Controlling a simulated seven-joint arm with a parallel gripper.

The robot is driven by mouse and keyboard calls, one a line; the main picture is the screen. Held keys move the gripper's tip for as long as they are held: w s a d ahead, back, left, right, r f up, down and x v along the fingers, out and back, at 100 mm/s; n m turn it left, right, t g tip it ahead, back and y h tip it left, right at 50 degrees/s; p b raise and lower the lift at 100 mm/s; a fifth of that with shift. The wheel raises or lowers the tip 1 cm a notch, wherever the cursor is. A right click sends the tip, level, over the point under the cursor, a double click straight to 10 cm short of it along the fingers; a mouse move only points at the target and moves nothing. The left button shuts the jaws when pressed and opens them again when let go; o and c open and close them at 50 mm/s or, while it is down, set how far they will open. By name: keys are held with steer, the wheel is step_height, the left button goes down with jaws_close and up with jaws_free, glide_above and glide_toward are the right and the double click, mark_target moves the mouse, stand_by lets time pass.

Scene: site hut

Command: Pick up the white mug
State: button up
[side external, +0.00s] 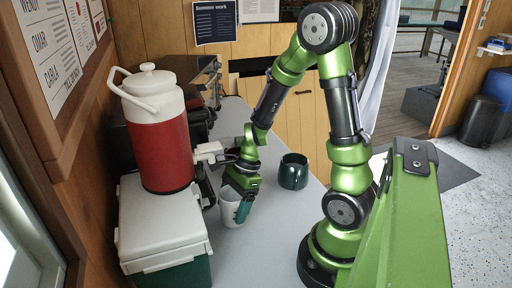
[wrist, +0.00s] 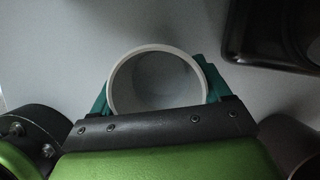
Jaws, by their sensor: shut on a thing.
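The white mug (side external: 230,212) stands upright, on or just above the grey counter, in the side external view; I cannot tell whether its base touches. In the wrist view I look down into the open, empty-looking mug (wrist: 158,82). My gripper (side external: 238,205) is lowered over it, with a green fingertip on the near side. In the wrist view the teal fingers of my gripper (wrist: 157,88) press on the left and right sides of the mug. Its handle is not visible.
A dark green mug (side external: 293,171) stands on the counter (side external: 262,240) to the right. A red and white drink cooler (side external: 160,140) stands on a white-lidded cool box (side external: 160,225) to the left. A dark tray-like thing (wrist: 270,35) is at upper right in the wrist view.

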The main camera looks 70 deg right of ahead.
steer(key=d, duration=0.1)
steer(key=s+d, duration=0.1)
steer(key=d, duration=0.1)
steer(key=s+d, duration=0.1)
steer(key=shift+s+d, duration=0.25)
step_height(320, 180, up, 13)
steer(key=shift+f, duration=0.1)
steer(key=w+d+f+m+t, duration=0.1)
steer(key=w+d+f+m, duration=0.1)
steer(key=d, duration=1.3)
steer(key=w+d+f+m, duration=0.1)
steer(key=w+d+f, duration=0.1)
steer(key=d, duration=1.4)
steer(key=shift+h, duration=0.3)
steer(key=f, duration=0.9)
steer(key=shift+s+a+f, duration=0.15)
steer(key=shift+a+f, duration=0.05)
steer(key=shift+f, duration=0.15)
steer(key=shift+f, duration=0.15)
